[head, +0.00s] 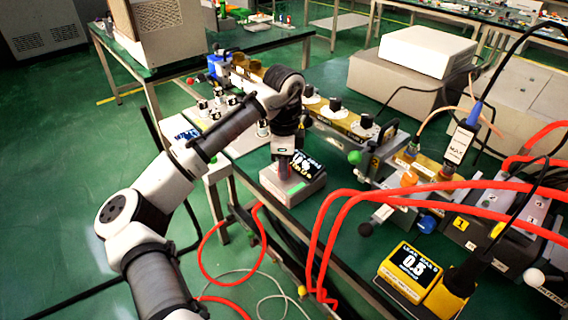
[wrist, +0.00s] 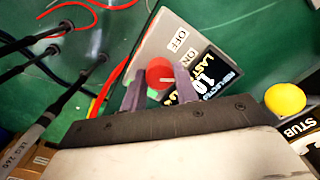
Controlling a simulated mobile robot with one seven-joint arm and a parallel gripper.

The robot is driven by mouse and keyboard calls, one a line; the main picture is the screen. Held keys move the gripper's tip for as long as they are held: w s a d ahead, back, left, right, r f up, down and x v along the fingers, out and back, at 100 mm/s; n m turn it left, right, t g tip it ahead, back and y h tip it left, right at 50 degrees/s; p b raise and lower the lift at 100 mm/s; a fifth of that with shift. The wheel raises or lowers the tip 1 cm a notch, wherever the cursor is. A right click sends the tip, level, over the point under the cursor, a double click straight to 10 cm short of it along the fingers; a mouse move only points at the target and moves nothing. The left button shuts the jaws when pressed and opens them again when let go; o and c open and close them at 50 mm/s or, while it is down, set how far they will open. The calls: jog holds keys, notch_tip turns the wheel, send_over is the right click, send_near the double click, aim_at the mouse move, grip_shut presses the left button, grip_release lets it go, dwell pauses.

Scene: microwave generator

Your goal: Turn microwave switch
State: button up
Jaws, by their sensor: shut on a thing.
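The microwave switch is a red round knob (wrist: 159,73) on a light grey box (wrist: 150,42) with OFF and ON labels and a black display. In the wrist view the two fingers of my gripper (wrist: 160,88) stand on either side of the knob and are shut on it. The knob's pale mark points to the right, toward the ON label. In the head view the box (head: 293,187) sits on the green table, and my gripper (head: 284,158) reaches down onto it from above. The knob is mostly hidden there by my gripper.
A waveguide line with black knobs (head: 335,104) runs behind the box. Red hoses (head: 420,194) cross the right side. A yellow meter (head: 410,273) stands at the front right. In the wrist view a yellow ball (wrist: 285,99) is right of my gripper.

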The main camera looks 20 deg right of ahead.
jog(key=shift+r+n+p, duration=0.1)
jog(key=shift+n+p, duration=0.2)
jog(key=n+p, duration=0.2)
jog(key=p, duration=0.1)
jog(key=shift+r+n, duration=0.2)
jog(key=shift+n, duration=0.1)
jog(key=n+p, duration=0.2)
jog(key=p, duration=0.2)
jog(key=shift+r+n, duration=0.1)
jog(key=shift+n, duration=0.3)
jog(key=n+p, duration=0.4)
jog(key=p, duration=0.1)
jog(key=shift+p, duration=0.3)
jog(key=shift+f+n+p, duration=0.3)
jog(key=shift+n+p, duration=0.6)
jog(key=shift+p, duration=0.15)
jog(key=shift+f, duration=0.1)
jog(key=o, duration=1)
